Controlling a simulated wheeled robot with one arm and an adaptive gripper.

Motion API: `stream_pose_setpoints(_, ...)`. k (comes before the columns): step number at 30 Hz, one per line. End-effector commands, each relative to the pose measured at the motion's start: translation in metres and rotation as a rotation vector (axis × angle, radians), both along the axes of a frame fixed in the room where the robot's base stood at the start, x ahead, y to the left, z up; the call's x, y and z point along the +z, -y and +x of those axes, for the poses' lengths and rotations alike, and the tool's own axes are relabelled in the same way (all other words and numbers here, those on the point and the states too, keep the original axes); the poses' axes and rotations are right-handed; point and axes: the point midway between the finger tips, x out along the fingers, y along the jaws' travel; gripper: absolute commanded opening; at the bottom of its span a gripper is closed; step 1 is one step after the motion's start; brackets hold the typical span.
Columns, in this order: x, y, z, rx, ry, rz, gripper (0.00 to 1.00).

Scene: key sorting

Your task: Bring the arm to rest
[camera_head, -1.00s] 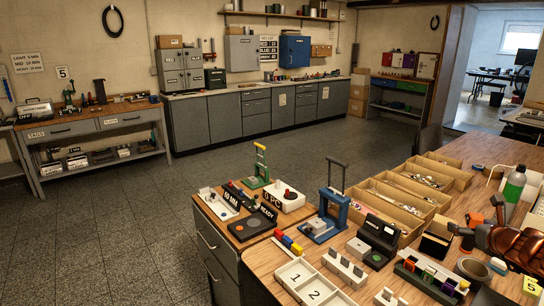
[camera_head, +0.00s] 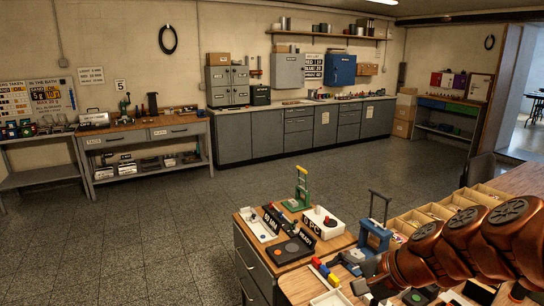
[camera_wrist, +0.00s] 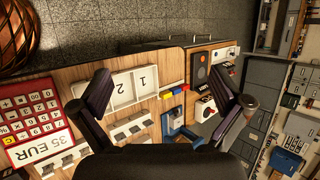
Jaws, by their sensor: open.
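My gripper shows in the wrist view (camera_wrist: 165,85), with its two dark fingers spread wide and nothing between them. In the head view my copper-coloured arm (camera_head: 455,250) reaches in from the right, over the workbench (camera_head: 520,180). The dark gripper end (camera_head: 360,277) is at its left tip, above the bench's near part. The arm hides much of the bench top.
A white tray marked 1 and 2 (camera_wrist: 122,88), a red calculator (camera_wrist: 32,120) and a blue press (camera_head: 376,237) are on the bench below. A green press (camera_head: 300,190) stands on the adjoining cabinet. Open floor (camera_head: 130,240) lies to the left.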

Motion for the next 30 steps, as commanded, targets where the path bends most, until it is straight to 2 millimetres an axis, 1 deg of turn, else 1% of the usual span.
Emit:
stream_pose_setpoints(1, 0.001, -0.015, -0.025, 0.113, -0.004, -0.075, 1.00)
stream_pose_setpoints(2, -0.002, -0.021, -0.040, 0.178, -0.011, -0.118, 1.00)
stream_pose_setpoints(3, -0.006, -0.027, -0.061, 0.266, -0.023, -0.173, 1.00)
stream_pose_setpoints(5, -0.011, -0.031, -0.091, 0.390, -0.038, -0.257, 1.00)
stream_pose_setpoints(6, -0.015, -0.030, -0.112, 0.472, -0.055, -0.310, 1.00)
stream_pose_setpoints(8, -0.019, -0.026, -0.141, 0.590, -0.077, -0.389, 1.00)
stream_pose_setpoints(9, -0.021, -0.021, -0.159, 0.660, -0.092, -0.441, 1.00)
stream_pose_setpoints(11, -0.023, -0.011, -0.184, 0.760, -0.120, -0.506, 1.00)
stream_pose_setpoints(12, -0.024, -0.004, -0.197, 0.813, -0.136, -0.548, 1.00)
stream_pose_setpoints(15, -0.024, 0.013, -0.226, 0.925, -0.177, -0.623, 1.00)
stream_pose_setpoints(18, -0.023, 0.026, -0.241, 0.988, -0.204, -0.671, 1.00)
stream_pose_setpoints(21, -0.023, 0.032, -0.247, 1.015, -0.216, -0.693, 1.00)
stream_pose_setpoints(30, -0.023, 0.033, -0.248, 1.020, -0.219, -0.694, 1.00)
